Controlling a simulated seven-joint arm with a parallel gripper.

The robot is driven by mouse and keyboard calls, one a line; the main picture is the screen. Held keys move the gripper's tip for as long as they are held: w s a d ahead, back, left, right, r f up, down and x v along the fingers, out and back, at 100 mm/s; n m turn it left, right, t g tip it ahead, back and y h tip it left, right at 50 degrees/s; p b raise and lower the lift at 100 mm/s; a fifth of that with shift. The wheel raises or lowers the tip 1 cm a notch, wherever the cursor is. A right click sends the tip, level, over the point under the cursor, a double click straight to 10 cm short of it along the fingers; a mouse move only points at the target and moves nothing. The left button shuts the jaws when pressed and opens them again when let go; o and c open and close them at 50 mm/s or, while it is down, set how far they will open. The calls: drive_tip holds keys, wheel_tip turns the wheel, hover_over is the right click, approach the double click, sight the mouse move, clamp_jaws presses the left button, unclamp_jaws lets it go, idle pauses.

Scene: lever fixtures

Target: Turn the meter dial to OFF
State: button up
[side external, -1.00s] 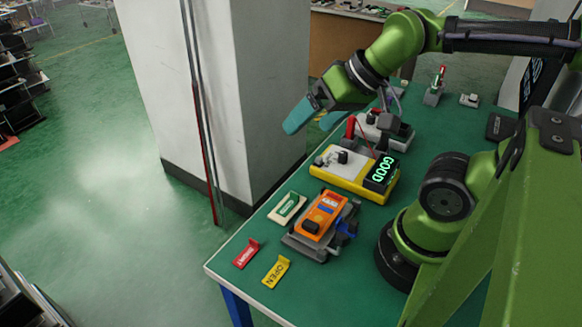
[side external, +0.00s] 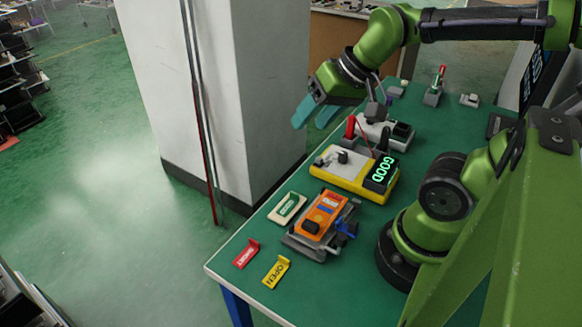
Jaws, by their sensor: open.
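The meter (side external: 352,177) is a yellow box with a pale face, lying on the green table. Its lit screen (side external: 381,172) reads GOOD in green. A dark knob (side external: 343,157), which looks like the dial, sits on the pale face; its setting is too small to read. My gripper (side external: 314,117) has teal fingers. It is open and empty, in the air above and behind the meter, apart from it.
An orange device in a grey holder (side external: 320,218) stands in front of the meter. Green (side external: 288,208), red (side external: 246,254) and yellow OPEN (side external: 276,271) tags lie near the table's left edge. A grey fixture (side external: 385,133) stands behind. A white pillar (side external: 225,90) rises beside the table.

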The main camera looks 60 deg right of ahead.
drive_tip(key=w+d+f+m+g+h, duration=0.1)
drive_tip(key=d+m+g, duration=0.15)
drive_tip(key=d, duration=0.35)
drive_tip(key=w+d+f+m+g, duration=0.1)
drive_tip(key=d+f+m, duration=0.1)
drive_tip(key=d+m, duration=0.3)
drive_tip(key=m+g, duration=0.3)
drive_tip(key=m, duration=0.2)
hover_over(343, 155)
drive_tip(key=shift+h, duration=0.3)
wheel_tip(343, 155, down, 16)
drive_tip(key=shift+w, duration=0.1)
clamp_jaws()
